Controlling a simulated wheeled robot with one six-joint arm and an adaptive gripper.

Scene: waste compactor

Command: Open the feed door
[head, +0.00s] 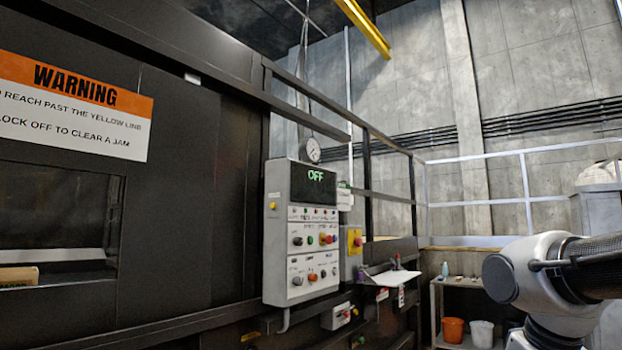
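A large dark panel (170,195) on the compactor's front at the left may be the feed door; I cannot tell its edges for sure. It carries a warning sign (72,103) and, below this, a rectangular window or opening (60,215). No handle shows clearly. A grey control box (301,280) is mounted to the right of the panel, with a display (313,184) reading OFF in green and several buttons and knobs. My arm shows at the right edge, apart from the machine. My gripper is out of view.
A yellow switch box with a red knob (357,242) sits right of the control box. A small shelf with papers (390,277) juts out beyond it. A bench (467,283) stands at the back, with an orange bucket (453,329) and a white bucket (482,333). Railings run behind.

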